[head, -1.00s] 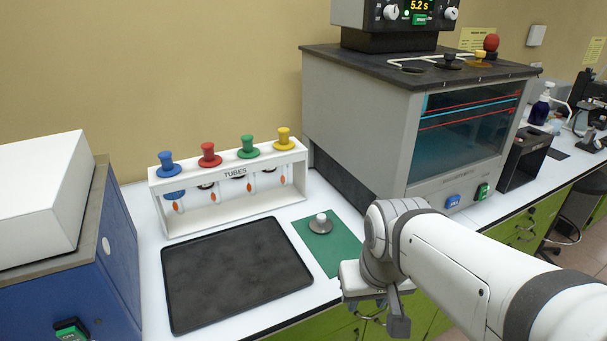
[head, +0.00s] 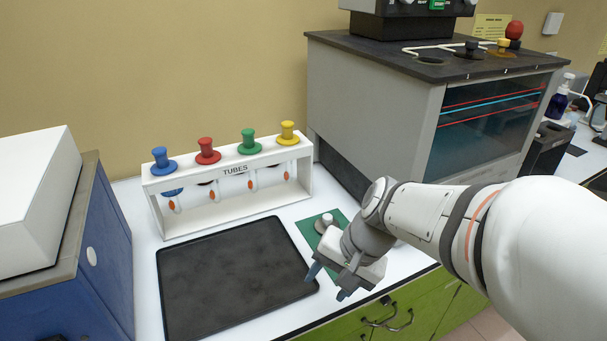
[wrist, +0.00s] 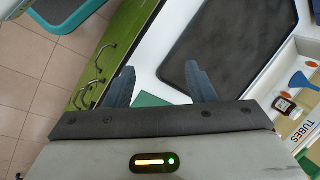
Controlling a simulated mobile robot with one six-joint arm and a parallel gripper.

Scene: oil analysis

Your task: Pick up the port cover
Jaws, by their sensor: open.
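The port cover (head: 325,222), a grey metal disc with a pale round knob, sits on a green mat (head: 303,230) on the white bench. My wrist partly covers it in the head view. My gripper (head: 328,283) is open and empty, its fingers pointing down and left, near the bench's front edge between the mat and the black tray. In the wrist view my open gripper (wrist: 160,72) has the bench and a strip of the green mat (wrist: 149,99) behind it. The port cover does not show in the wrist view.
A black tray (head: 235,275) lies left of the mat. Behind it stands a white tube rack (head: 200,228) with coloured stoppers. A large grey bath unit (head: 372,115) stands behind and right of the mat. A blue machine (head: 75,265) is at left.

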